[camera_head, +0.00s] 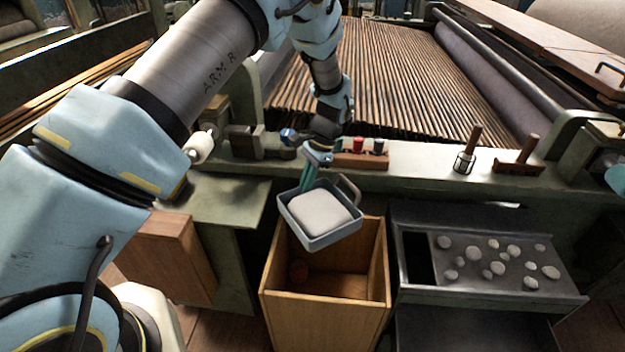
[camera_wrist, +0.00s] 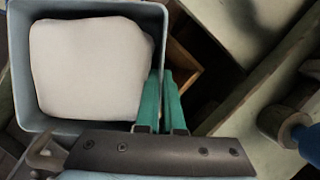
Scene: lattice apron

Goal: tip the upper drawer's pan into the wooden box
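A blue-grey square pan (camera_head: 337,238) with a pale rounded lump (camera_head: 320,212) in it hangs over the open top of the wooden box (camera_head: 325,322). It is slightly tilted in the head view, with the lump still inside. My gripper (camera_head: 312,172) has its teal fingers close together at the pan's back wall and holds it there. In the wrist view, the fingers (camera_wrist: 161,100) meet the side of the pan (camera_wrist: 160,15), and the lump (camera_wrist: 90,65) fills much of it.
Right of the box, the upper drawer (camera_head: 490,290) stands open with several pale stones (camera_head: 513,251) in it. A dark lower drawer (camera_head: 470,330) is open below.

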